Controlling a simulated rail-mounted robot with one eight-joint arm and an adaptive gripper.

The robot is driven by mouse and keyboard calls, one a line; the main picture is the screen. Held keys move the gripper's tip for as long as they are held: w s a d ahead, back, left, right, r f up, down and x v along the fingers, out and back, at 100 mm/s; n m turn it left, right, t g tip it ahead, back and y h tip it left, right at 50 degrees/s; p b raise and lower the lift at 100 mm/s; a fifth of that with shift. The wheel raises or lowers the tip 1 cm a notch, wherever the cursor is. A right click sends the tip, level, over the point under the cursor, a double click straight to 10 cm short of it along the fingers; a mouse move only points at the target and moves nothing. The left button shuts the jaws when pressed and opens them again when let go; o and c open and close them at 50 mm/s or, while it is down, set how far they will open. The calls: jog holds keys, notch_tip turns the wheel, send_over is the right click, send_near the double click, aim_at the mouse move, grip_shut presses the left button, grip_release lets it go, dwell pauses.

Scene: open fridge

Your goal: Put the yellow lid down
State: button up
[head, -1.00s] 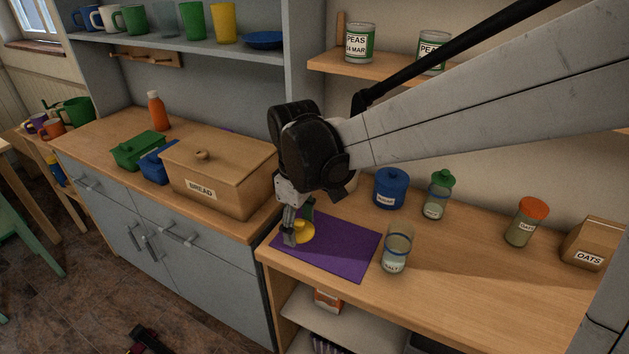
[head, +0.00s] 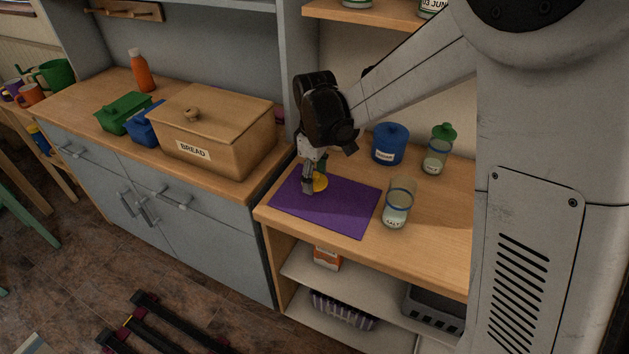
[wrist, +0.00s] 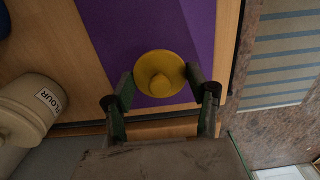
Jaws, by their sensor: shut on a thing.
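The yellow lid (head: 321,183) is round with a knob. In the wrist view the lid (wrist: 174,63) lies between the fingertips of my gripper (wrist: 158,82), knob towards the camera. My gripper (head: 314,180) is shut on the lid and points down over the left part of the purple mat (head: 345,210). The lid is level, low over the mat. I cannot tell whether it touches it. A finger hides part of the lid in the head view.
An open salt jar (head: 398,203) stands at the mat's right edge. A blue canister (head: 389,145) and a green-lidded jar (head: 436,156) stand behind. A flour canister (wrist: 30,105) is left in the wrist view. The bread box (head: 217,138) is on the left counter. Most of the mat is bare.

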aim_at(315, 195)
jog(key=shift+f, duration=2)
jog(key=shift+f+b, duration=0.2)
jog(key=shift+b, duration=0.1)
jog(key=o, duration=1)
jog(key=shift+r, duration=0.15)
